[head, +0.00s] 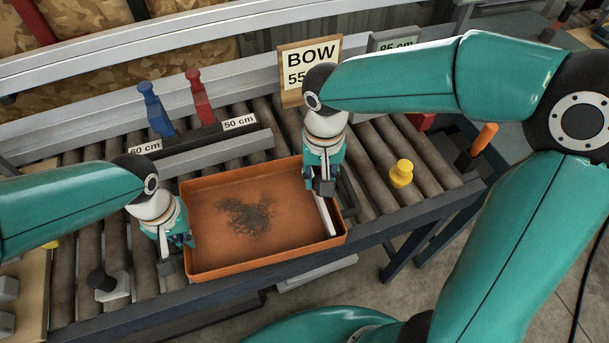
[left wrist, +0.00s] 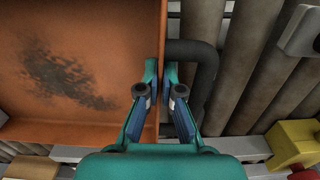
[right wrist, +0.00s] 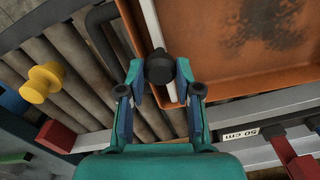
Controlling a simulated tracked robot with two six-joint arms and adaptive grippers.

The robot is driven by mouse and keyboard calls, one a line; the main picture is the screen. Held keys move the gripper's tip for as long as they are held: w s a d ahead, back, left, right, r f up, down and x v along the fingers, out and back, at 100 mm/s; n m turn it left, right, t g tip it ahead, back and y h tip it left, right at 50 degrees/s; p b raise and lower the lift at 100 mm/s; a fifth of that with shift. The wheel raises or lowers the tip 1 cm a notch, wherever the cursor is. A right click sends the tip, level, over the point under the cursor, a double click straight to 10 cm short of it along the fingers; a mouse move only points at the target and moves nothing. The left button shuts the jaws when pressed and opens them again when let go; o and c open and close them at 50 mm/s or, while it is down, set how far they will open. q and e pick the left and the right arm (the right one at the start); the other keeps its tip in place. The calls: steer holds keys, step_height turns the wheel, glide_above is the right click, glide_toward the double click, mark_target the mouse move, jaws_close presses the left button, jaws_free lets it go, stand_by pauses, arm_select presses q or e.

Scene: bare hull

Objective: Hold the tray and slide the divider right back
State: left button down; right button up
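The orange tray (head: 265,262), with a dark smudge on its floor, sits on the roller conveyor. My left gripper (left wrist: 161,88) is shut on the tray's left wall, beside a dark handle (left wrist: 207,75). The divider (head: 326,217) is a pale strip along the tray's right side. It also shows in the right wrist view (right wrist: 152,25), with a black knob (right wrist: 160,68) on it. In the head view the right gripper (head: 323,186) hides part of the divider.
A yellow knob-shaped piece (head: 401,173) stands on the rollers to the right. Behind the tray is a grey rail (head: 200,155) with blue and red clamps (head: 200,97) and distance labels. A BOW sign (head: 308,60) stands further back. A black-knobbed block (head: 110,287) sits at the front left.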

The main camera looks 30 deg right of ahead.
arm_select(q)
steer(key=shift+a, duration=0.2)
arm_select(e)
steer(key=o, duration=0.5)
steer(key=shift+d, duration=0.2)
steer(key=shift+c, duration=0.2)
steer(key=shift+a, duration=0.1)
arm_select(q)
steer(key=shift+d, duration=0.1)
arm_select(e)
steer(key=shift+r, duration=0.1)
step_height(320, 180, up, 12)
arm_select(q)
steer(key=c, duration=1.2)
jaws_free()
steer(key=shift+c, duration=0.2)
arm_select(e)
steer(key=shift+f, duration=0.2)
arm_select(q)
steer(key=shift+r, duration=0.1)
